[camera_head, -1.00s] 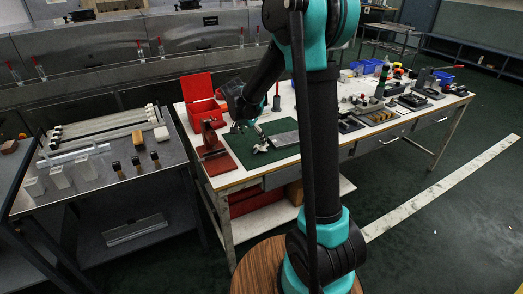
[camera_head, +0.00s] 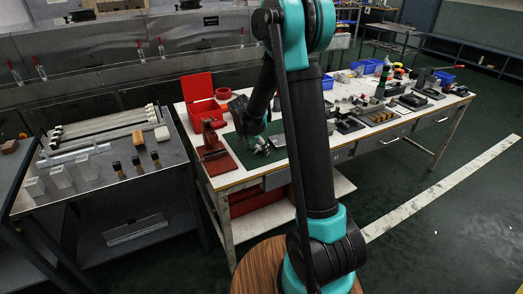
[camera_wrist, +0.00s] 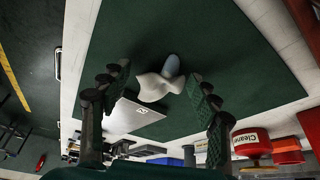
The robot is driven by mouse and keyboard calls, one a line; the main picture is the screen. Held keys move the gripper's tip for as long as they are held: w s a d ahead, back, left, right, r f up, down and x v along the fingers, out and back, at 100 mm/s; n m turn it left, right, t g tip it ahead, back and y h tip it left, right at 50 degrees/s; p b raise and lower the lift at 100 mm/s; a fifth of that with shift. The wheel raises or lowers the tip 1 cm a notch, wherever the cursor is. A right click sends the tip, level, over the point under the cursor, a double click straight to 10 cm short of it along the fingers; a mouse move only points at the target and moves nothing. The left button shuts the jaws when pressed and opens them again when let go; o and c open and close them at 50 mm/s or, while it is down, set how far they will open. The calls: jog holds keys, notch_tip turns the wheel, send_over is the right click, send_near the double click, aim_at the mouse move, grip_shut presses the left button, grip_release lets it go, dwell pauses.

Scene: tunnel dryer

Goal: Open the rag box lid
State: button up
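A red box (camera_head: 206,114), which looks like the rag box, stands at the left back of the workbench. Its red lid (camera_head: 197,87) is tilted up, standing open at the back. My gripper (camera_head: 251,128) is low over the green mat, to the right of the box and apart from it. In the wrist view my gripper (camera_wrist: 158,80) has its two dark fingers spread wide with nothing held between them. Beyond the fingertips a crumpled whitish piece (camera_wrist: 153,87) and a blue-grey rounded piece (camera_wrist: 171,66) lie on the mat.
The green mat (camera_head: 243,153) holds a grey plate (camera_wrist: 132,115). A red can marked "Cleane" (camera_wrist: 250,142) shows in the wrist view. A red ring (camera_head: 223,93) lies behind my gripper. A dark red tray (camera_head: 213,163) lies at the front left. Fixtures crowd the bench's right.

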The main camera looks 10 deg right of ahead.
jog(key=c, duration=0.7)
